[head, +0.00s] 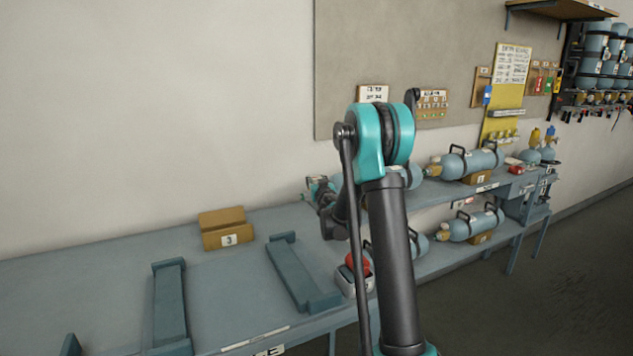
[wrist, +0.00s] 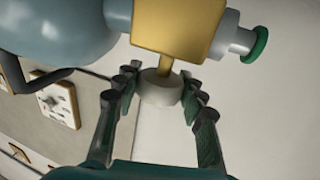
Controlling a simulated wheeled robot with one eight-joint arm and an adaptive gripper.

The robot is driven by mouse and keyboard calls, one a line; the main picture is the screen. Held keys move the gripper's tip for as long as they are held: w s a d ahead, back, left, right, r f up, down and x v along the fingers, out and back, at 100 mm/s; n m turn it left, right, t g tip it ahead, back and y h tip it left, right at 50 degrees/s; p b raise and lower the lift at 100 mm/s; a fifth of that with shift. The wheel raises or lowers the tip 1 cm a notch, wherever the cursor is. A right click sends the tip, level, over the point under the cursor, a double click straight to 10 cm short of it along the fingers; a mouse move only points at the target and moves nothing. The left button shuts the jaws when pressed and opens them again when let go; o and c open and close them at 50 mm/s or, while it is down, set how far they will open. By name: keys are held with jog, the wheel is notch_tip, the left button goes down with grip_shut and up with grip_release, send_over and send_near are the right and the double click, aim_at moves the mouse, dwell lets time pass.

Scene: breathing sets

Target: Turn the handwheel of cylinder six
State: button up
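In the wrist view, a pale round handwheel (wrist: 160,88) sits on a thin stem under a brass valve block (wrist: 178,30) of a blue-grey cylinder (wrist: 60,25). My gripper (wrist: 160,82) has one finger on each side of this handwheel, very close to its rim. I cannot tell whether both fingers press on it. No number shows on this cylinder. In the head view, my gripper (head: 321,190) is at the back of the bench, partly hidden by my arm. A cylinder (head: 412,176) shows just behind my arm, mostly covered.
A green knob (wrist: 255,45) sticks out beside the valve. Another cylinder (head: 470,161) rests farther right on the bench, and one (head: 472,224) lies on the lower shelf. A block marked 3 (head: 228,238), empty cradles (head: 296,272) and a red-topped device (head: 357,274) are nearer.

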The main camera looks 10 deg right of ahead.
jog(key=c, duration=0.4)
jog(key=shift+w+d+r+n+y, duration=0.1)
jog(key=shift+r+n+y, duration=0.2)
jog(key=shift+y, duration=0.2)
jog(key=shift+f+n+g+y, duration=0.15)
jog(key=shift+n+y, duration=0.25)
jog(key=shift+y, duration=0.2)
jog(key=shift+f+n+g+y, duration=0.15)
jog(key=shift+n+y, duration=0.25)
jog(key=shift+y, duration=0.2)
jog(key=shift+n+g+y, duration=0.4)
jog(key=shift+n+y, duration=0.4)
jog(key=shift+y, duration=0.4)
jog(key=shift+n+g+y, duration=2.2)
jog(key=shift+n+y, duration=0.3)
jog(key=shift+y, duration=0.7)
